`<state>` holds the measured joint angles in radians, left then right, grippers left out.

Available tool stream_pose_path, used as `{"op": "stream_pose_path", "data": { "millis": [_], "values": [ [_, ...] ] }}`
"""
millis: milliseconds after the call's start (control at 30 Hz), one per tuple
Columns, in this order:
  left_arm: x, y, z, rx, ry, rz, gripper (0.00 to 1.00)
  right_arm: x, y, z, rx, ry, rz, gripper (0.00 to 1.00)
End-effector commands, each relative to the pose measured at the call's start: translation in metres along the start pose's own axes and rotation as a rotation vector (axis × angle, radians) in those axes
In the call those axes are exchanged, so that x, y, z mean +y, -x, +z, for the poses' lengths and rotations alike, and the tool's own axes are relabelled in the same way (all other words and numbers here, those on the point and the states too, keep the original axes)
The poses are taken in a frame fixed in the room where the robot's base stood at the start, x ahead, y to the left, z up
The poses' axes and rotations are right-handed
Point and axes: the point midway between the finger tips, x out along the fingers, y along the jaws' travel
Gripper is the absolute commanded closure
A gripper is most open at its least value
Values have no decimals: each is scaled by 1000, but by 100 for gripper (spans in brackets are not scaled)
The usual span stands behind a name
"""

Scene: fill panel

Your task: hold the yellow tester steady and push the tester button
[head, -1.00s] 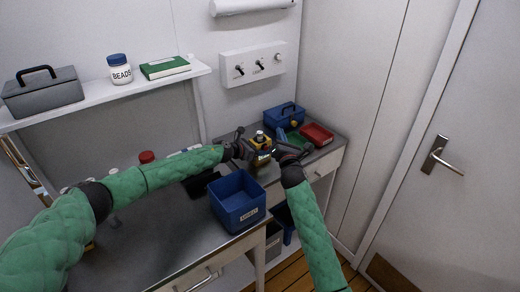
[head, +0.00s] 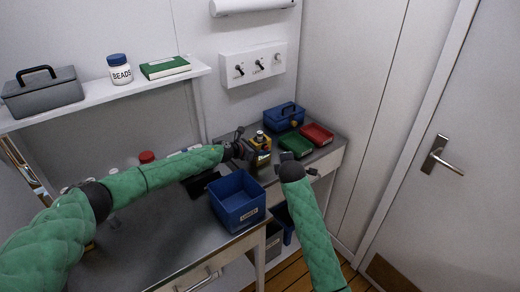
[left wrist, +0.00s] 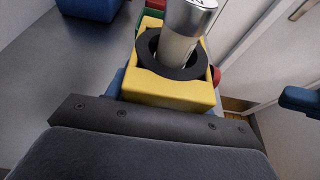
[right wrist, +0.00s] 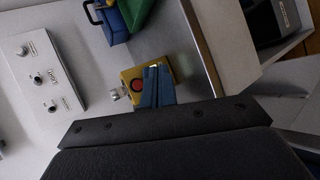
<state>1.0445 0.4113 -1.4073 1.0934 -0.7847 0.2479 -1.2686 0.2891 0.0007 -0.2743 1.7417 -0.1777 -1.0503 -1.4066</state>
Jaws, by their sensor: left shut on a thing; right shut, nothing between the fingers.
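The yellow tester (head: 261,146) stands upright on the far part of the bench. In the left wrist view the tester (left wrist: 170,92) has a black ring around a silver-topped cylinder (left wrist: 184,30). My left gripper (head: 246,149) is shut on the tester from its left side; its fingertips are mostly hidden. The red tester button (right wrist: 136,85) faces my right gripper. My right gripper (right wrist: 156,72) is shut and empty, to the right of the tester. Its blue fingers overlap the tester in the right wrist view, but the left wrist view shows a gap.
A blue bin (head: 238,205) stands in front of the tester. A blue box (head: 284,116), a green tray (head: 296,144) and a red tray (head: 317,134) are behind and right of it. A switch panel (head: 253,64) is on the wall. The right bench edge is near my right gripper.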

Motion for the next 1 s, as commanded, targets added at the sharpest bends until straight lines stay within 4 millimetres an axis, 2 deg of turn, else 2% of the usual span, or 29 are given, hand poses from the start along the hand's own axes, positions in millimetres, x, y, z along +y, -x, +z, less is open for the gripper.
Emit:
{"op": "stream_pose_path", "data": {
  "millis": [700, 1000],
  "values": [
    [0, 0, 0, 0, 0, 0, 77, 39, -52, -38, 0, 1, 3, 100],
    [0, 0, 0, 0, 0, 0, 77, 44, -60, -44, 0, 2, 3, 100]
  ]
}}
